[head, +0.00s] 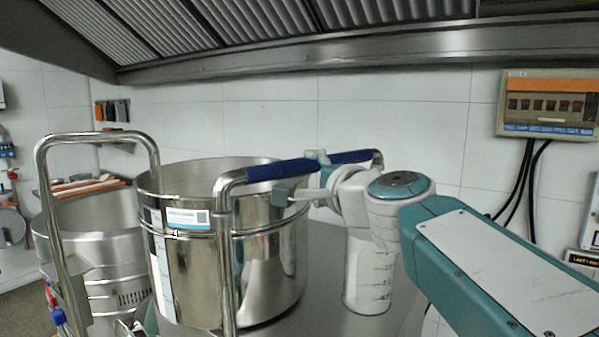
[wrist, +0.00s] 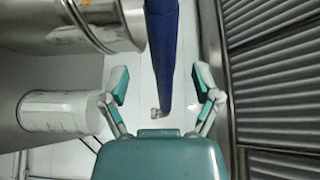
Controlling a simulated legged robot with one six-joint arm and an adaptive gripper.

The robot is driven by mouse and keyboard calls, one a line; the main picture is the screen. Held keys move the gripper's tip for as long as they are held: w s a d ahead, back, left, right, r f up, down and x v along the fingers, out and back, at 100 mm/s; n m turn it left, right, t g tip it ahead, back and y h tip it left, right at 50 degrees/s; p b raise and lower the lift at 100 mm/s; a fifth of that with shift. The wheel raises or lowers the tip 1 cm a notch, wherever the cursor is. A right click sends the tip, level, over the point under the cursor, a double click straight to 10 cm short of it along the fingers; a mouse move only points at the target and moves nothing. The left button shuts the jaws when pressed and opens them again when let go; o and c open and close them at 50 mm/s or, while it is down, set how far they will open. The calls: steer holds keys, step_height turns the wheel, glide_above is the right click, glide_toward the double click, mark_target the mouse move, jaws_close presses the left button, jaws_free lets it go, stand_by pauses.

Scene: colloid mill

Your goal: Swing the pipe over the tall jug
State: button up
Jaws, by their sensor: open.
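The chrome pipe with a blue sleeve (head: 275,170) rises in front of the big steel pot and runs right; its bent far end shows just past my wrist. The tall jug (head: 368,280), pale and translucent with measuring marks, stands right of the pot, its top hidden by my arm. I cannot tell whether the pipe end is over it. My gripper (head: 303,176) is open at the blue sleeve. In the wrist view the sleeve (wrist: 162,60) lies between the spread fingers (wrist: 161,84), with gaps on both sides. The jug (wrist: 58,112) lies left of the fingers there.
The big steel pot (head: 185,275) stands left of the jug. Another chrome pipe (head: 50,190) arches at the left before a second steel vessel (head: 95,225). A vent hood (head: 300,55) hangs above, and a breaker box (head: 547,103) is on the right wall.

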steer(key=v, duration=0.5)
steer(key=shift+s, duration=0.35)
steer(key=shift+f, duration=0.1)
steer(key=s+d+f+n+g+h, duration=0.2)
steer(key=s+f, duration=0.4)
steer(key=f, duration=0.4)
steer(key=s+d+f+n+g+h, duration=0.3)
steer(key=s+d+f+n+g, duration=0.2)
steer(key=f, duration=0.6)
steer(key=s+d+f+n+g+h, duration=0.2)
steer(key=s+f+n, duration=0.3)
steer(key=s+f, duration=0.3)
step_height(320, 180, down, 3)
steer(key=shift+d+r+n+g+h, duration=0.1)
steer(key=shift+d+n+g+h, duration=0.3)
steer(key=shift+d+g, duration=0.35)
steer(key=shift+a, duration=0.1)
